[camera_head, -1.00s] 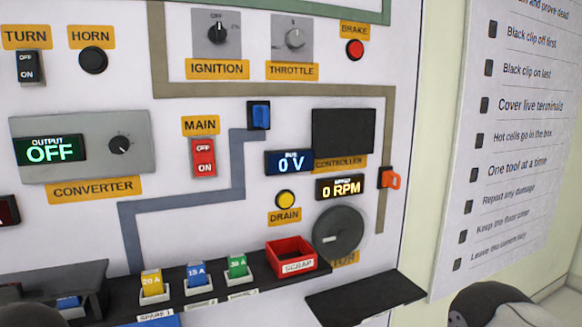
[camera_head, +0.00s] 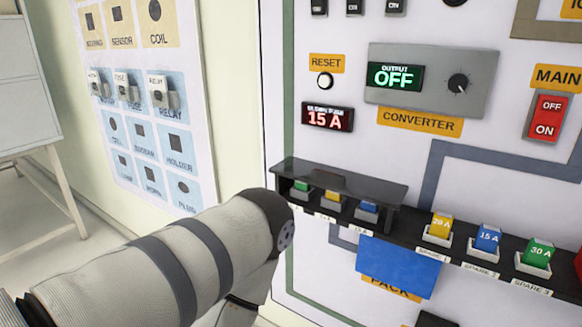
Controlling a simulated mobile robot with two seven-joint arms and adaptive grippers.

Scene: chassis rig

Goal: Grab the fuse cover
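A dark cover (camera_head: 345,182) sits over the fuse row on the left part of the black shelf. Green, yellow and blue fuses show below its front edge. I take this to be the fuse cover. My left arm (camera_head: 170,260) comes in from the lower left and bends downward just left of and below the cover. It appears apart from the cover. My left gripper is hidden or below the picture, so its fingers do not show. My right gripper is not in view.
Spare yellow (camera_head: 440,225), blue (camera_head: 487,237) and green (camera_head: 537,252) fuses stand right of the cover. A blue panel (camera_head: 400,265) lies below the shelf, partly over the PACK label. A converter box (camera_head: 432,80) is above. The wall chart (camera_head: 150,110) is at left.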

